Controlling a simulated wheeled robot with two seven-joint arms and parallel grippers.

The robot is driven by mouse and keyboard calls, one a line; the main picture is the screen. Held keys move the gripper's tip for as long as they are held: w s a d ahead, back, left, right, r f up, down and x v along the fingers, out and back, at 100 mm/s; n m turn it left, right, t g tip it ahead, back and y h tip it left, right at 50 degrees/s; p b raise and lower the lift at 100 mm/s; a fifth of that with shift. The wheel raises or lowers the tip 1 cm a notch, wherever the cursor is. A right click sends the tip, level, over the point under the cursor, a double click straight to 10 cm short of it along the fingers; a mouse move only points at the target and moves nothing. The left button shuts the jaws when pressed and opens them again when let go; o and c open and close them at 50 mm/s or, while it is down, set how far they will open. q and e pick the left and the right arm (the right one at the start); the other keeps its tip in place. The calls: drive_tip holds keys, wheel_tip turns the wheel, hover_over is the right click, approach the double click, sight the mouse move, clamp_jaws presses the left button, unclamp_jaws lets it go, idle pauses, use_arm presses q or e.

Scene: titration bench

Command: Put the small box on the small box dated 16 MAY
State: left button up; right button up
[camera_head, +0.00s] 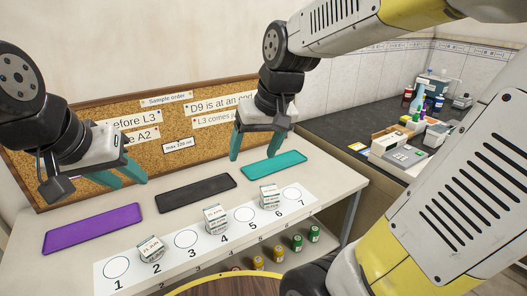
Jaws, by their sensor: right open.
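Three small white boxes stand upright on a numbered white strip. One small box (151,248) is at spot 2, one (214,218) at spot 4 and one (270,195) at spot 6. Their labels have small print; the box at spot 2 seems to read JUN, and I cannot read a 16 MAY date on any. My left gripper (128,182) has its teal fingers apart, empty, above the back of the bench at left. My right gripper (253,157) is open and empty, above the bench behind the boxes. Neither gripper touches a box.
Purple (93,228), black (196,192) and teal (273,168) trays lie behind the strip (133,275). Circles 1, 3, 5 and 7 are empty. A corkboard (170,157) stands behind. Small bottles (297,242) sit below the bench top. A dark side counter (345,130) holds bottles and boxes.

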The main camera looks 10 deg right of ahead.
drive_tip(key=s+d+r+m+t, duration=0.1)
drive_tip(key=s+d+r+t, duration=0.1)
drive_tip(key=s, duration=0.5)
drive_tip(key=shift+s+d, duration=0.35)
drive_tip(key=shift+d, duration=0.2)
